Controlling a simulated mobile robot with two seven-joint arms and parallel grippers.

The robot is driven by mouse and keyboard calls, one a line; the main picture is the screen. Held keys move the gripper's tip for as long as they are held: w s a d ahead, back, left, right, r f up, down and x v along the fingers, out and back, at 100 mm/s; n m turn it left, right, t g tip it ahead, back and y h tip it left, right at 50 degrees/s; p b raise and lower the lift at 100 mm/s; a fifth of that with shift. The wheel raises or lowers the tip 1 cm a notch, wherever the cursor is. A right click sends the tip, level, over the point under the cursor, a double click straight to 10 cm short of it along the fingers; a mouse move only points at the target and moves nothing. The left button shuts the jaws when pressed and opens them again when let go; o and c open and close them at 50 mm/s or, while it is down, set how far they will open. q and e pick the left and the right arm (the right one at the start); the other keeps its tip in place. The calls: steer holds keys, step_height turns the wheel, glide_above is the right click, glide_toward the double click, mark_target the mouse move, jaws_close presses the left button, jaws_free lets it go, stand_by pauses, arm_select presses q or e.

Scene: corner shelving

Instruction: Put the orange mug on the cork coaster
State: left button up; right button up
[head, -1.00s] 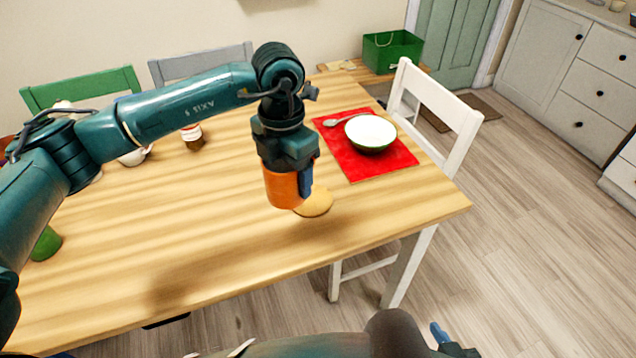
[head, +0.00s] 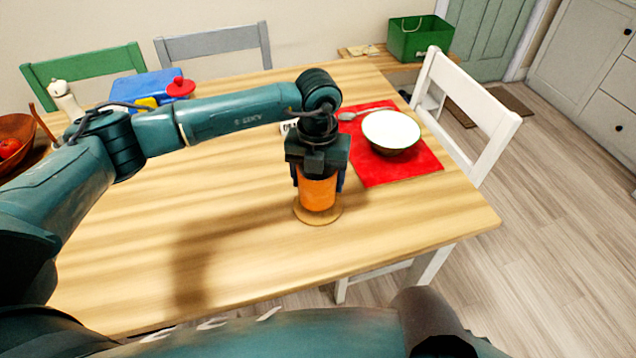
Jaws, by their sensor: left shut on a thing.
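The orange mug (head: 318,194) is upright in my left gripper (head: 318,178), which is shut on it from above with a finger on each side. The round cork coaster (head: 328,219) lies on the wooden table directly below the mug, and its rim shows around the mug's base. From this angle I cannot tell whether the mug touches the coaster or hangs slightly above it. My right gripper is not clearly visible.
A white bowl (head: 391,131) stands on a red mat (head: 408,168) to the right of the mug, with a spoon (head: 350,115) beside it. A blue box (head: 150,87) and a wooden bowl (head: 14,140) are at the left. The front of the table (head: 250,270) is clear.

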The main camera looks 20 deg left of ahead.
arm_select(q)
steer(key=shift+f, duration=1.1)
steer(key=shift+f, duration=0.2)
steer(key=o, duration=1.1)
steer(key=shift+o, duration=0.2)
steer(key=shift+r, duration=0.1)
step_height(320, 180, up, 12)
steer(key=shift+r, duration=0.15)
